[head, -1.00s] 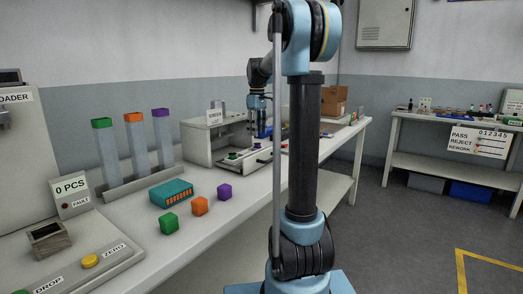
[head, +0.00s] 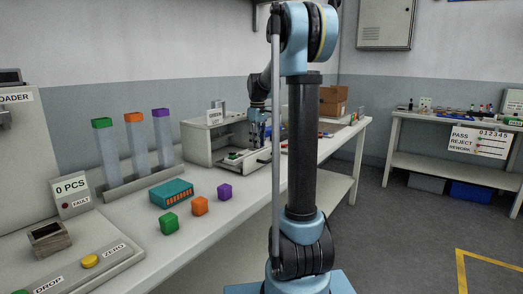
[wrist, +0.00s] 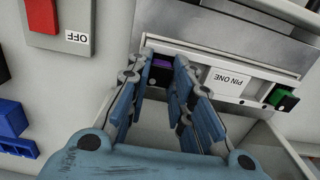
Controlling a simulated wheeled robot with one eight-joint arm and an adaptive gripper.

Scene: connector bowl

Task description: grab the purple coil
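A small purple piece (wrist: 162,62), which seems to be the purple coil, sits at the white strip labelled "PIN ONE" in the wrist view. Only its top shows clearly; its lower part is dark. My gripper (wrist: 160,72) is open, with one finger on each side of the piece. I cannot tell whether either finger touches it. In the head view my gripper (head: 260,134) points down into the front of the grey-white fixture on the bench; the purple piece cannot be made out there.
A green piece (wrist: 281,97) sits at the right of the strip. A panel with a red switch (wrist: 42,16) and blue parts (wrist: 12,120) are at left.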

